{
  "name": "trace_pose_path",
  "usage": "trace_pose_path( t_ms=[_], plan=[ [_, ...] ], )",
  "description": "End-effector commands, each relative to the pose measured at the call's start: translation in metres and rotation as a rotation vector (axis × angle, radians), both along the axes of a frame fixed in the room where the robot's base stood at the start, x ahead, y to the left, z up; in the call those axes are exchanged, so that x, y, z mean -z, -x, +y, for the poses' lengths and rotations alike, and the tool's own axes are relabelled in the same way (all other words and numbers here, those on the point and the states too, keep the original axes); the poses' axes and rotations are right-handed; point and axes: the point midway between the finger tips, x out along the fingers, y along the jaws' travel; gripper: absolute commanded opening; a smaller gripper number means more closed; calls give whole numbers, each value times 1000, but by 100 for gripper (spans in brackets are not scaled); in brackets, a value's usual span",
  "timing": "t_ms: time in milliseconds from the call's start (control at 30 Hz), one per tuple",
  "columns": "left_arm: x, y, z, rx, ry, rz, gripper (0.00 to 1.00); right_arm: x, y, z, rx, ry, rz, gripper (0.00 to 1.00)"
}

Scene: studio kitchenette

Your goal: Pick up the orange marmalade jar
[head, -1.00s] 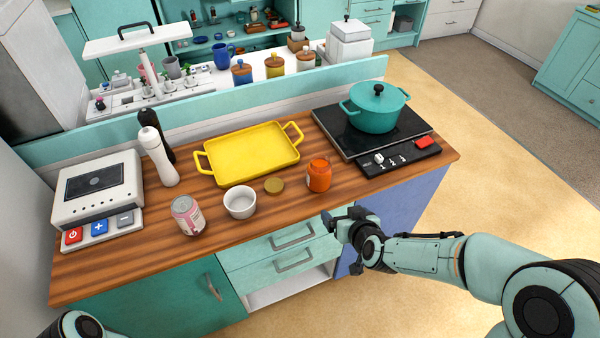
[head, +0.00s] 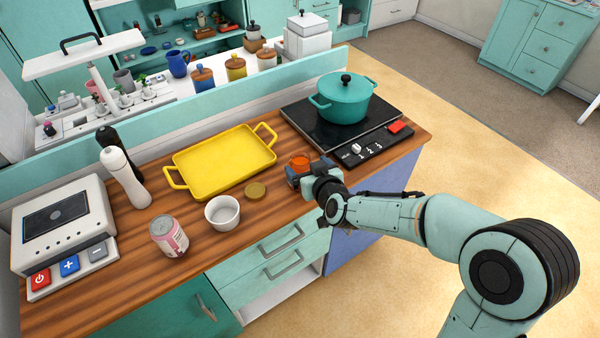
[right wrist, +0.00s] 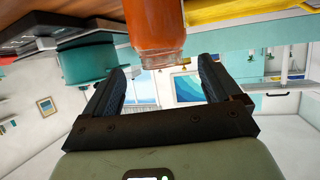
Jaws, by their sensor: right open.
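The orange marmalade jar (head: 301,162) stands on the wooden counter, between the yellow tray and the stove; my right gripper hides its lower part in the head view. In the right wrist view the jar (right wrist: 156,30) shows upside down, just beyond and between the two fingertips. My right gripper (head: 304,173) is at the counter's front edge, close in front of the jar. Its fingers are spread apart and empty in the right wrist view (right wrist: 165,78). My left gripper is not in view.
The yellow tray (head: 190,158) lies behind and left of the jar. A teal pot (head: 343,101) sits on the black stove (head: 306,122) behind right. A white bowl (head: 222,224) and a pink can (head: 169,247) stand to the left on the counter (head: 130,276).

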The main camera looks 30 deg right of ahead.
Motion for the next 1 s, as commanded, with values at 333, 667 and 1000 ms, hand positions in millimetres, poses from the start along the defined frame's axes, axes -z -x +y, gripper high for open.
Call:
trace_pose_path(
  t_ms=[333,667,1000],
  plan=[
    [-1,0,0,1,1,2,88,12,-42,-4,-1,-1,1,91],
    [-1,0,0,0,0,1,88,15,-51,-6,0,0,0,91],
    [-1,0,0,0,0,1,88,15,-51,-6,0,0,0,0]
  ],
)
